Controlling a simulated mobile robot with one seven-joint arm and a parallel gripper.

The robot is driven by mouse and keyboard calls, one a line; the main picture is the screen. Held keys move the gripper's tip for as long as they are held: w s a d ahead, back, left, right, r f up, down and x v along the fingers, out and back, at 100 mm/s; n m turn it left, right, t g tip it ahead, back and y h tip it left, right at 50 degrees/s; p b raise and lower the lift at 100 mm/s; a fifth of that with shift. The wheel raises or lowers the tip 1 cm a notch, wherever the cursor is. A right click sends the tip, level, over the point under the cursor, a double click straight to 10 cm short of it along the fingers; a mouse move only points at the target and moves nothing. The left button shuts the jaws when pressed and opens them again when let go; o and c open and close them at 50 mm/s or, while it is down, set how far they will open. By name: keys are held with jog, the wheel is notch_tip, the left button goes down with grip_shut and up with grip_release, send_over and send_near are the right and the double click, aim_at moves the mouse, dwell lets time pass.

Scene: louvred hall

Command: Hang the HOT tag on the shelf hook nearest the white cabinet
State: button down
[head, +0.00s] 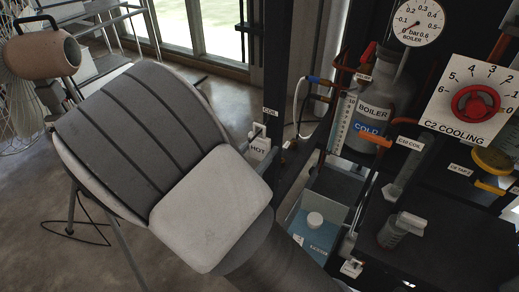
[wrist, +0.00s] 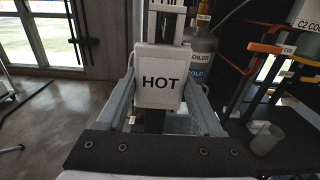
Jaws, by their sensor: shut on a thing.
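The HOT tag (wrist: 160,81) is a white plate with black letters, upright and facing the camera in the wrist view. My gripper (wrist: 160,103) is shut on it, with a grey finger along each side. In the head view the tag (head: 258,149) shows just past my arm, beside a dark upright post with a COIL label (head: 270,112). A pale fitting (wrist: 166,8) stands directly above the tag in the wrist view. I cannot tell whether it touches the tag or is a hook. I cannot make out the white cabinet in either view.
Right of the post stand a grey BOILER vessel (head: 370,112) with a blue COLD label, copper pipes, a gauge (head: 418,22) and a C2 COOLING dial (head: 475,104). A small beaker (head: 392,231) sits on a black surface.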

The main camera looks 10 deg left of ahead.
jog(key=shift+r, duration=0.3)
jog(key=shift+s+a, duration=0.1)
jog(key=shift+s, duration=0.2)
jog(key=p+v, duration=0.2)
jog(key=v, duration=0.8)
jog(key=shift+s+a, duration=0.2)
jog(key=shift+s, duration=0.15)
jog(key=shift+f, duration=0.1)
